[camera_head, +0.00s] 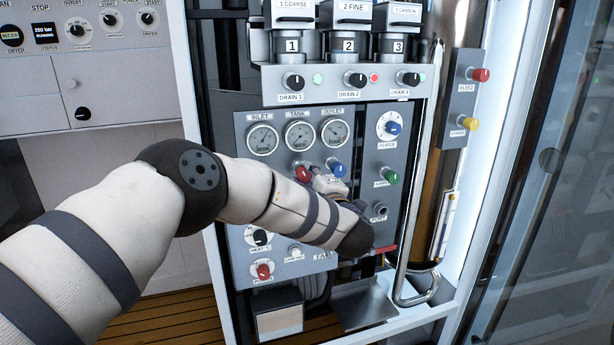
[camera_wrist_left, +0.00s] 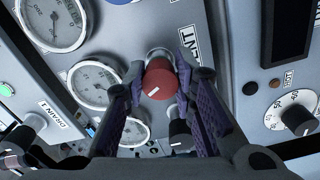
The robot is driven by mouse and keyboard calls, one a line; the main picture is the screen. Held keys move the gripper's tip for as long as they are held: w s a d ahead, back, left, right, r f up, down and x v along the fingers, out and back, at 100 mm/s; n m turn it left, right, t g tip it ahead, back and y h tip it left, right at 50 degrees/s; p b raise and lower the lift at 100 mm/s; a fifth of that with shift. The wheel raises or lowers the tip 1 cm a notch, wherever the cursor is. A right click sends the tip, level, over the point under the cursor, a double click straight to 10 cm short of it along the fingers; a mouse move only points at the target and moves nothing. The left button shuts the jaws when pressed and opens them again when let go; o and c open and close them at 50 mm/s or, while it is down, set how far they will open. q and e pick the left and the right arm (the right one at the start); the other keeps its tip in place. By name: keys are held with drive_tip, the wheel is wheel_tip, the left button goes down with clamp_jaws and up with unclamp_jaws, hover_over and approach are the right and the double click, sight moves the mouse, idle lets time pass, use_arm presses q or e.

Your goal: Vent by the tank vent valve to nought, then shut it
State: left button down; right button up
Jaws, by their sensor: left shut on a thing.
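My left gripper (camera_wrist_left: 160,85) is shut on the red vent valve knob (camera_wrist_left: 158,80), with one finger on each side of it. A white mark shows on the knob's face, and a VENT label (camera_wrist_left: 190,42), partly hidden by a finger, stands beside it. In the head view my left gripper (camera_head: 318,178) reaches the middle of the grey panel, where the red knob (camera_head: 303,173) shows beside a blue knob (camera_head: 336,169). The tank gauge (camera_head: 299,137) sits above, between the inlet and outlet gauges; its reading is too small to tell. My right gripper is out of view.
A black knob (camera_wrist_left: 180,132) stands close to my fingers. Drain knobs (camera_head: 357,79) line the ledge above the panel. A green knob (camera_head: 387,176) and the purge dial (camera_head: 390,127) are to the right, near a bent metal pipe (camera_head: 409,255). My left forearm covers the lower panel.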

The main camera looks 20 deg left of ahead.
use_arm(q)
drive_tip(key=m, duration=0.5)
drive_tip(key=shift+f, duration=0.1)
idle(0.5)
drive_tip(key=c, duration=1.3)
unclamp_jaws()
drive_tip(key=v, duration=1.2)
